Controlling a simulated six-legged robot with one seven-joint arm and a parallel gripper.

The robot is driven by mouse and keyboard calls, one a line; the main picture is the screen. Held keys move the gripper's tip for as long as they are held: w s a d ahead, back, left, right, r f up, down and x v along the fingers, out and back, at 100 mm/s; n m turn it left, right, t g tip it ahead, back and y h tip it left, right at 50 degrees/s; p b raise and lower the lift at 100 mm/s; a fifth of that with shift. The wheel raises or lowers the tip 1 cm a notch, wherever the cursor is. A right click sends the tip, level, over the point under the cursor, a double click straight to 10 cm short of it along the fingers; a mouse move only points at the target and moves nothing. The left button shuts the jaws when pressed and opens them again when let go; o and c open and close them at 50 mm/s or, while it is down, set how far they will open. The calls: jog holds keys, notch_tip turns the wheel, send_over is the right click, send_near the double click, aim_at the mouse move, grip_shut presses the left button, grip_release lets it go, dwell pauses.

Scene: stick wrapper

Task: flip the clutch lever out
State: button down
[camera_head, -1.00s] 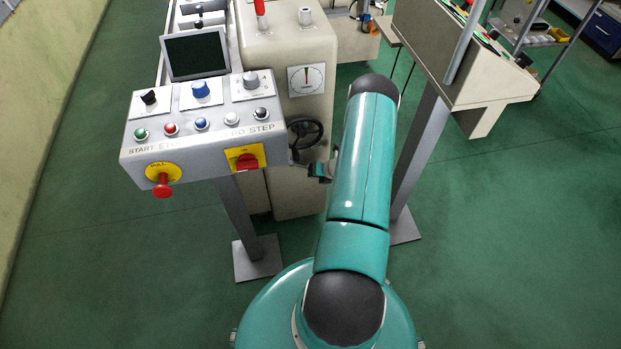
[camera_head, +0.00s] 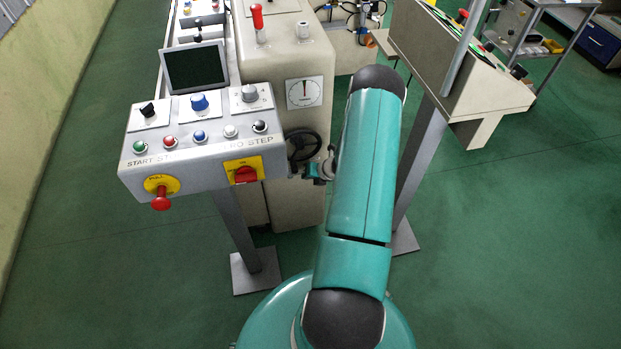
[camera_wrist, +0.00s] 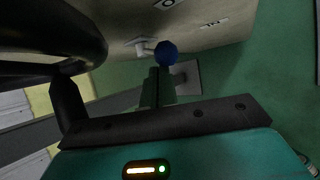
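In the wrist view, a short lever with a blue ball knob (camera_wrist: 166,53) sticks out from the beige machine face, near small markings. I take it as the clutch lever; it cannot be made out in the head view. My gripper (camera_wrist: 108,88) shows two dark fingers set apart on a bar, with nothing seen between them. The knob appears just beyond the tip of the right-hand finger; I cannot tell whether they touch. In the head view my gripper (camera_head: 316,170) is small, beside the machine's lower front and partly hidden by my arm.
A black handwheel (camera_head: 303,145) is close to my gripper; it fills the upper left of the wrist view (camera_wrist: 50,45). A control panel (camera_head: 200,150) with buttons stands to the left. A beige desk-like cabinet (camera_head: 450,65) stands right of my arm. Green floor is open at right.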

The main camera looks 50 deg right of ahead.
jog(key=shift+r, duration=0.1)
jog(key=shift+r, duration=0.7)
jog(key=shift+d, duration=0.1)
